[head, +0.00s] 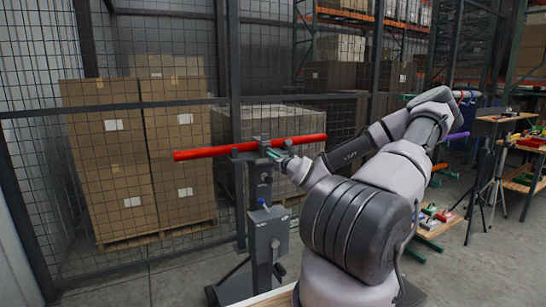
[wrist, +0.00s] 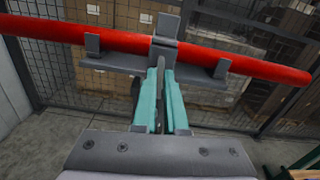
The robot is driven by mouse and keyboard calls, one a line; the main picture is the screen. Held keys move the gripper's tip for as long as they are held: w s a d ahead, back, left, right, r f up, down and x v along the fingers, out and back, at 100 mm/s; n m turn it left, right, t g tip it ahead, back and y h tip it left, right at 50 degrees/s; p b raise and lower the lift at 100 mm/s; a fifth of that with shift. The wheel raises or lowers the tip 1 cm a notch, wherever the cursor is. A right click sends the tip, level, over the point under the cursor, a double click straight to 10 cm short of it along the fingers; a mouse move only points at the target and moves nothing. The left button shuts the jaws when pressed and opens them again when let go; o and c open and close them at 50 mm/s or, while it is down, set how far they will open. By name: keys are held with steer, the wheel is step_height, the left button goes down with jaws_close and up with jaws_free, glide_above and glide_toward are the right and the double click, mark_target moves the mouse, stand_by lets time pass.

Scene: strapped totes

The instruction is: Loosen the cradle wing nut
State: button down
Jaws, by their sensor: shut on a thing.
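A red tube (head: 222,150) lies level across the grey cradle (head: 246,149) on top of a grey stand (head: 263,190). In the wrist view the red tube (wrist: 110,38) rests between upright tabs of the cradle (wrist: 110,62), with a grey clamp (wrist: 165,40) over its middle. My gripper (wrist: 161,78), with teal fingers, is shut on the thin grey wing nut (wrist: 160,66) below the clamp. The fingers hide most of the nut. In the head view my gripper (head: 277,154) is at the cradle's near side, and the nut cannot be made out.
A grey box (head: 268,233) is fixed to the stand below the cradle. A wire mesh fence (head: 40,170) runs behind, with stacked cartons (head: 110,150) beyond it. At right are a tripod (head: 485,175) and a workbench (head: 535,150). Floor left of the stand is clear.

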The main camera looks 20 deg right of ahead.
steer(key=shift+n, duration=0.3)
steer(key=m, duration=2.5)
steer(key=shift+d+f, duration=0.25)
steer(key=shift+f, duration=0.15)
stand_by(1.6)
stand_by(0.4)
